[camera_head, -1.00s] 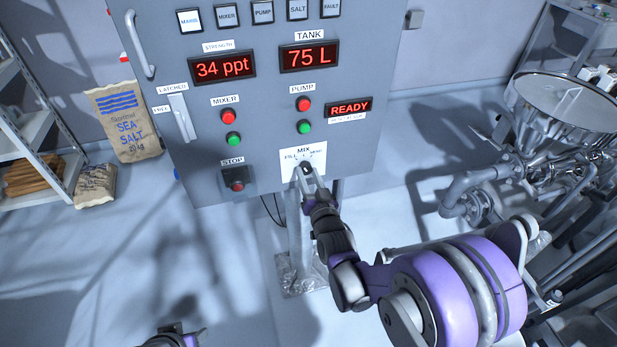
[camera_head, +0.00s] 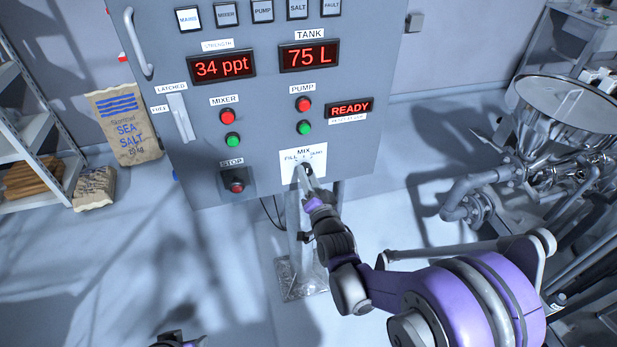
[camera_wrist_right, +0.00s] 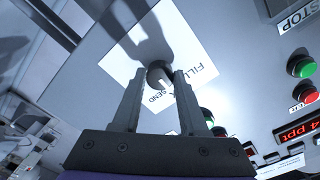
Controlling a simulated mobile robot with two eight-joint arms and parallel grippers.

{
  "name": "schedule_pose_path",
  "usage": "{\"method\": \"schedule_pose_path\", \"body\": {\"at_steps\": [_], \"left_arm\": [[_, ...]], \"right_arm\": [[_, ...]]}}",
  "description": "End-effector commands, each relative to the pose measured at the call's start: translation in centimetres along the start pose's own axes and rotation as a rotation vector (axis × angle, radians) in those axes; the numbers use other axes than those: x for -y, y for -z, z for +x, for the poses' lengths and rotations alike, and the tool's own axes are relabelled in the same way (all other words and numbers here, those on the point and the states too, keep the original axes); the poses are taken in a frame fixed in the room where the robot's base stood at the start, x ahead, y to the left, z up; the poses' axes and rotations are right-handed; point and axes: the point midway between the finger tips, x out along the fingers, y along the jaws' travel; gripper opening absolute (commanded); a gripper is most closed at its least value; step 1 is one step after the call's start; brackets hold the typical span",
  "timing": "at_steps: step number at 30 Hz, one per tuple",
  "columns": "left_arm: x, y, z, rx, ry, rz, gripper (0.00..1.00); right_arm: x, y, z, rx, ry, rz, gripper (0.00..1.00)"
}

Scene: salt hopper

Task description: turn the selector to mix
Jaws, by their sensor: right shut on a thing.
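The selector is a small dark round knob (camera_wrist_right: 160,73) on a white plate (camera_head: 291,155) low on the grey control panel. The plate reads MIX at the top, FILL at the left and SEND at the right. My right gripper (camera_head: 308,171) is at the knob. In the right wrist view its two fingers (camera_wrist_right: 160,84) are shut on the knob, one on each side. The gripper covers part of the plate, and I cannot tell which word the knob points to. Only the top of my left gripper (camera_head: 178,341) shows at the bottom edge; its fingers are not clear.
A STOP button (camera_head: 237,187) is left of the plate. Green (camera_head: 304,128) and red (camera_head: 304,104) pump buttons are above it. The READY display (camera_head: 349,107) is lit. A steel hopper (camera_head: 570,105) with pipes stands at the right. Floor in front of the panel is clear.

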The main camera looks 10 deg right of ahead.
Motion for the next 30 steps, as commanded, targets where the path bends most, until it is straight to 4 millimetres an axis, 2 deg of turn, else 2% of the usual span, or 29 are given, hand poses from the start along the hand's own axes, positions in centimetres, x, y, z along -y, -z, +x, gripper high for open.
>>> {"method": "schedule_pose_path", "body": {"at_steps": [7,8,12,23,26,30], "left_arm": [[0.0,0.0,0.0,0.000,0.000,0.000,0.50],[0.0,0.0,0.0,0.000,0.000,0.000,0.50],[0.0,0.0,0.0,0.000,0.000,0.000,0.50],[0.0,0.0,0.0,0.000,0.000,0.000,0.50],[0.0,-0.1,0.2,0.001,0.000,0.000,0.50],[0.0,-0.3,0.4,0.002,0.000,0.000,0.50]], "right_arm": [[0.0,-0.1,0.0,0.003,-0.001,-0.001,0.00],[0.0,-0.1,0.0,0.003,-0.001,-0.001,0.46],[0.0,-0.1,0.0,0.002,-0.001,-0.001,0.71],[0.0,0.0,-0.3,0.001,0.000,-0.002,0.73],[0.0,-0.1,-1.4,0.001,0.000,-0.002,0.73],[0.0,-0.1,-4.1,0.002,0.000,-0.002,0.73]]}}
